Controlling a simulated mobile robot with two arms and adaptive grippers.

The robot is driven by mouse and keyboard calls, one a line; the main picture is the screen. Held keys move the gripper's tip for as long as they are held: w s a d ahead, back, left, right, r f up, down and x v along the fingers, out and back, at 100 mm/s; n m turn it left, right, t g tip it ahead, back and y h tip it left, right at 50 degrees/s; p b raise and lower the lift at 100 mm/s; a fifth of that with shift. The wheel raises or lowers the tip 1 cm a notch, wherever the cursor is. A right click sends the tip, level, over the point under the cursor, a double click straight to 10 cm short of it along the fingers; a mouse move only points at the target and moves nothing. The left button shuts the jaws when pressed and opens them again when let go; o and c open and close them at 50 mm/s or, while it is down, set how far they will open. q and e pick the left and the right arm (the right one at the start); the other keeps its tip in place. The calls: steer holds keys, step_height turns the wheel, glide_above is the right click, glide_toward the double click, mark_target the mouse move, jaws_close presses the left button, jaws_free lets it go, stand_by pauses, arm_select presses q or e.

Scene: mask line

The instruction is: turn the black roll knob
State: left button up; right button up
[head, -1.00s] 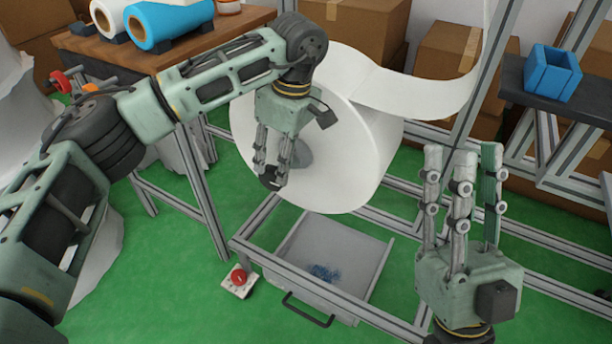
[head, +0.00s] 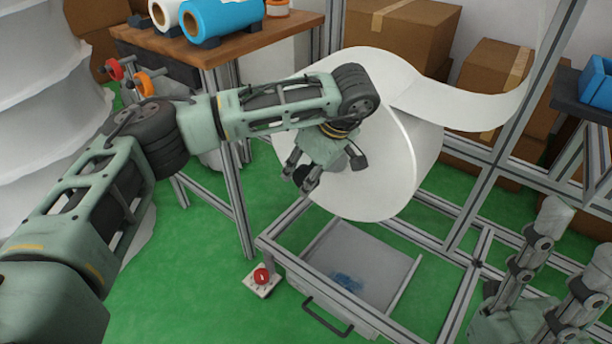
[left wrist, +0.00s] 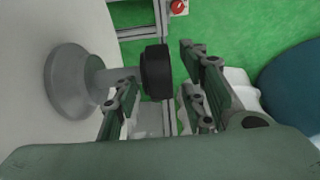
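The black roll knob (left wrist: 156,72) sits on a grey shaft and round grey hub (left wrist: 75,82) on the face of the big white roll (head: 372,150). In the left wrist view the knob lies between the tips of my left gripper (left wrist: 162,88), with one finger on the left and two on the right. A gap shows between the knob and the right fingers; contact on the left side is unclear. In the head view my left gripper (head: 301,176) hangs tilted down-left before the roll, mostly hiding the knob. My right gripper (head: 545,262) is open and empty at lower right, partly cut off.
A metal frame (head: 440,208) surrounds the roll, with a grey tray (head: 362,262) below it. A red button box (head: 262,279) lies by the frame. A wooden table (head: 230,47) with blue and white rolls stands at upper left. Cardboard boxes (head: 405,35) stand behind.

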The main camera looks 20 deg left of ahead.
arm_select(q)
steer(key=shift+a+f, duration=0.1)
steer(key=shift+f, duration=0.1)
jaws_close()
stand_by(0.3)
